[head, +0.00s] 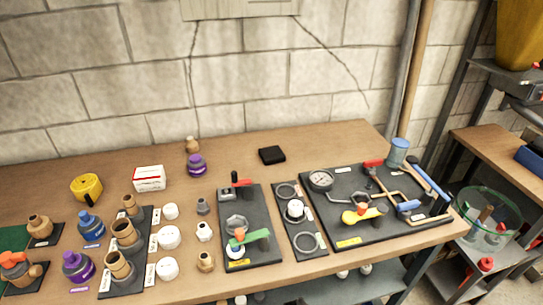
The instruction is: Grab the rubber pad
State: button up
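A small black square block (271,155), which looks like the rubber pad, lies flat on the wooden workbench (330,140) near its back edge, right of the middle of the picture. Nothing touches it and its top is uncovered. My gripper is not in view, so I cannot see whether it is open or shut.
A black board with a gauge (376,203) and a black tray with a valve (250,226) stand in front. A purple-ringed fitting (196,165) and a white-red box (149,178) sit to the left. A blue cylinder (398,152) stands right. The bench around the block is clear.

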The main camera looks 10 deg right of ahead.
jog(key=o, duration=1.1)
